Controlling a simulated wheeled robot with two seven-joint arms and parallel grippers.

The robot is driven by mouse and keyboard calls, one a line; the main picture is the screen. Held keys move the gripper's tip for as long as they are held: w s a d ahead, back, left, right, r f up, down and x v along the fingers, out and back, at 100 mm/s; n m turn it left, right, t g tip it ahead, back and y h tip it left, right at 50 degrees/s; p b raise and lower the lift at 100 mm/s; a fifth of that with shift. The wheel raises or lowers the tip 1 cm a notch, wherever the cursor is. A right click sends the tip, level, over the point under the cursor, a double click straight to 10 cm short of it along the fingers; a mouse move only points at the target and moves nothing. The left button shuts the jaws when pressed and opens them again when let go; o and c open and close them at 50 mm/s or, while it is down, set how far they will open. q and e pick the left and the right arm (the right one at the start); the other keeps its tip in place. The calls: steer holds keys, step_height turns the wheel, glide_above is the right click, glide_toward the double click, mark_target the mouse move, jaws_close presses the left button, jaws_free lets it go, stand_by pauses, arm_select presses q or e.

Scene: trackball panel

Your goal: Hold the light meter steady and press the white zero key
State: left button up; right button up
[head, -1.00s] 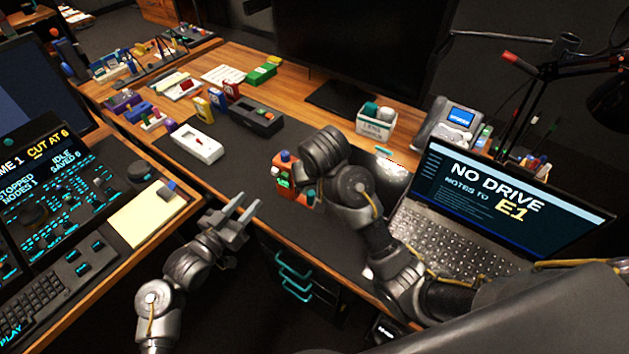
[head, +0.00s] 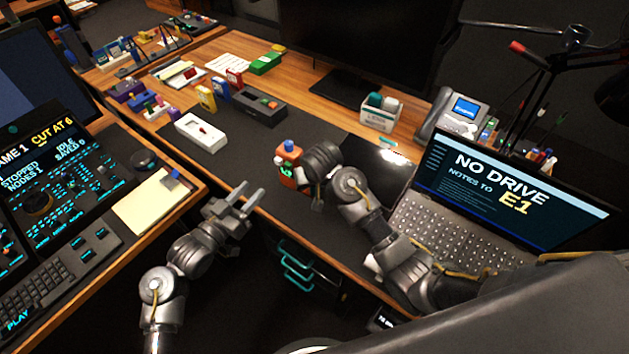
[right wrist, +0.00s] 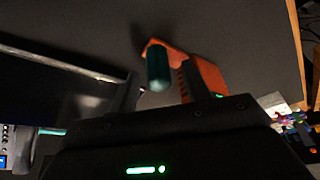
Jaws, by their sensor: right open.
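An orange handheld device with a blue top and a small green display, which I take as the light meter (head: 289,168), stands on the dark desk mat. My right gripper (right wrist: 155,95) is open beside it, at its right in the head view, where the fingers are mostly hidden. In the right wrist view, the orange body (right wrist: 207,75) and a dark teal cylinder (right wrist: 158,68) show near the fingers; I cannot tell whether they touch. The white zero key cannot be made out. My left gripper (head: 248,198) is open and empty, in front of the desk edge.
A laptop (head: 470,205) stands close to my right arm. A white box (head: 199,132) and a dark block (head: 259,105) lie at the mat's back left. A small bin (head: 380,113) stands behind. The mat left of the orange device is clear.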

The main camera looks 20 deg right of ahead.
steer(key=c, duration=1)
arm_select(q)
jaws_close()
arm_select(e)
jaws_close()
stand_by(0.7)
